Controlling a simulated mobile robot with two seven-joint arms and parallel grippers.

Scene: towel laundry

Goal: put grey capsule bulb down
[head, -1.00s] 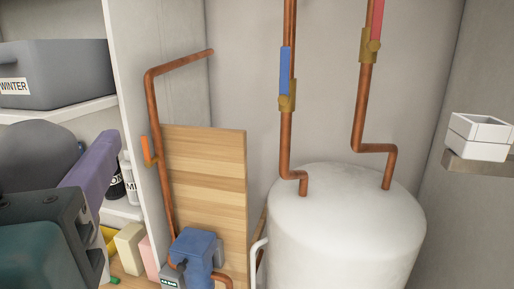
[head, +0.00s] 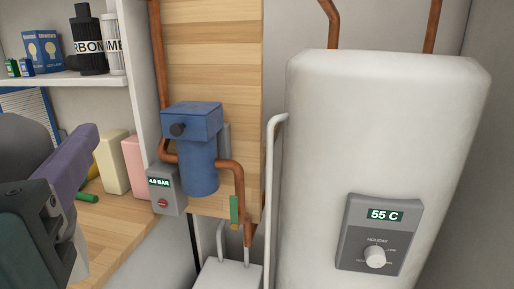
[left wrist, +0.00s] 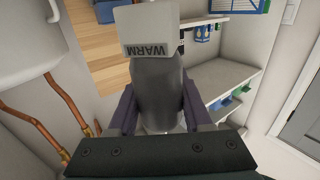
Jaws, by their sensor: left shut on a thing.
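The grey capsule bulb (left wrist: 157,82) is between the purple fingers of my left gripper (left wrist: 160,105) in the left wrist view. Its grey body lies along the fingers, and a pale plate marked WARM (left wrist: 148,30) shows at its far end. In the head view my left gripper (head: 72,160) is at the left edge, shut on the bulb, and a dark grey rounded part of the bulb (head: 20,143) shows beside the purple finger. The rest of the bulb is hidden or out of frame. My right gripper is in neither view.
A wooden worktop (head: 120,222) lies beyond the gripper, with a cream block (head: 112,160) and a pink block (head: 136,160). A shelf (head: 70,79) holds boxes and bottles. A blue filter (head: 197,150), copper pipes and a white tank (head: 375,150) stand to the right.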

